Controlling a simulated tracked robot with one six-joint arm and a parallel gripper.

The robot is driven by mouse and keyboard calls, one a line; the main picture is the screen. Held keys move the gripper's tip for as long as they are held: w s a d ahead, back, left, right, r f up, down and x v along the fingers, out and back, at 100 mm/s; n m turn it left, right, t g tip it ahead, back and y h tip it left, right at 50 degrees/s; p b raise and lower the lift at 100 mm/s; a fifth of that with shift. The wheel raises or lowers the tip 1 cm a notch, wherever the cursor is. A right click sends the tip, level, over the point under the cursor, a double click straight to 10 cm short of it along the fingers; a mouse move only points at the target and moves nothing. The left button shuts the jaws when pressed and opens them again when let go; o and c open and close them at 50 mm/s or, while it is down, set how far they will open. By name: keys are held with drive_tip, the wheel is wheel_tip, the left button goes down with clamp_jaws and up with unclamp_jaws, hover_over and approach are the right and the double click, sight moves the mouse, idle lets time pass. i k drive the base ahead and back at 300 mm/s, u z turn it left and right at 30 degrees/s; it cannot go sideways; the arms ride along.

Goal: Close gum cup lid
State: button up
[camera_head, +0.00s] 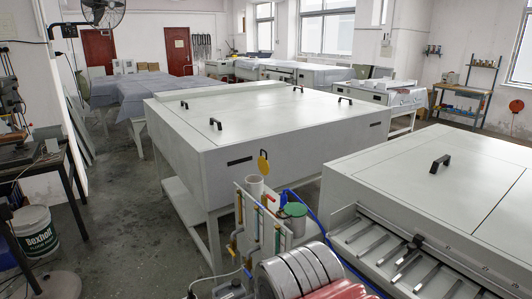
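A pale cup (255,186) stands at the top of the panel of pipes and valves, right of centre and low in the picture. A round yellow lid (263,162) stands tipped up at the cup's upper right edge, so the cup looks open. I take these for the gum cup and its lid. A grey-green round cap (294,210) tops a pale container (296,225) just to the right. My gripper is not in this view.
A pipe panel (262,222) with coloured valves and a blue hose is below the cup. A large white cabinet (260,130) stands behind it and a plate machine (440,180) to the right. A white bucket (36,232) is at left. The floor (130,200) between is clear.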

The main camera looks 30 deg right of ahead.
sight(263, 164)
drive_tip(key=u, duration=0.05)
drive_tip(key=i, duration=1)
drive_tip(key=z, duration=0.05)
